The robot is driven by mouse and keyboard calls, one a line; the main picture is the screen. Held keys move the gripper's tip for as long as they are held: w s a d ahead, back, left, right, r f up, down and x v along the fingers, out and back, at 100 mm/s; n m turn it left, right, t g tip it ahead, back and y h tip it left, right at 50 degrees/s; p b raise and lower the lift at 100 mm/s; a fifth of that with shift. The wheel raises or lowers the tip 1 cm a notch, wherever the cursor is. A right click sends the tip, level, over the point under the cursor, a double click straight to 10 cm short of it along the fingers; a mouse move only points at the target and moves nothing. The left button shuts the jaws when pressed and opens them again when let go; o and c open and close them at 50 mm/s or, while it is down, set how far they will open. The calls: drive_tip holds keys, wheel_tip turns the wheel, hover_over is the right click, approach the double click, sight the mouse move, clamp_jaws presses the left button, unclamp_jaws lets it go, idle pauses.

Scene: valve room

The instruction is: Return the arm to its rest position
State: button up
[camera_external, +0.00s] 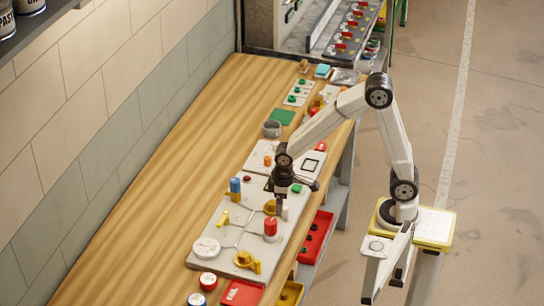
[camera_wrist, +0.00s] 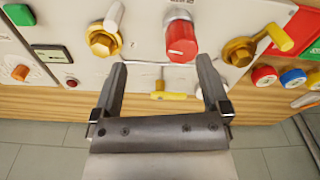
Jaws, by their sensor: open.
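My gripper (camera_external: 280,208) hangs over the right part of the light grey valve panel (camera_external: 228,222) on the wooden bench. In the wrist view my gripper (camera_wrist: 160,78) has its two fingers wide apart, with nothing held between them. A red knob (camera_external: 270,226) stands on the panel just below and left of the fingers; the red knob (camera_wrist: 181,38) also shows beyond the fingertips in the wrist view. A yellow lever (camera_wrist: 170,95) shows between the fingers. The arm is bent, its elbow raised high above its base.
The panel also carries a blue cylinder (camera_external: 235,186), a white round dial (camera_external: 207,247) and a brass valve with a yellow handle (camera_external: 247,261). Red (camera_external: 316,236) and yellow (camera_external: 290,294) bins sit along the bench's right edge. The bench's left side (camera_external: 130,200) is bare.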

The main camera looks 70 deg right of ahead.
drive_tip(key=s+d+f+m+t, duration=0.1)
drive_tip(key=s+d+m, duration=0.1)
drive_tip(key=s+d, duration=0.4)
drive_tip(key=shift+s+d+t, duration=0.2)
drive_tip(key=shift+s+t, duration=0.2)
drive_tip(key=shift+s, duration=0.25)
drive_tip(key=r+n+g, duration=0.2)
drive_tip(key=n+g, duration=0.1)
drive_tip(key=n, duration=0.4)
hover_over(271, 221)
drive_tip(key=shift+f, duration=0.25)
drive_tip(key=shift+f, duration=3.9)
drive_tip(key=shift+c, duration=0.2)
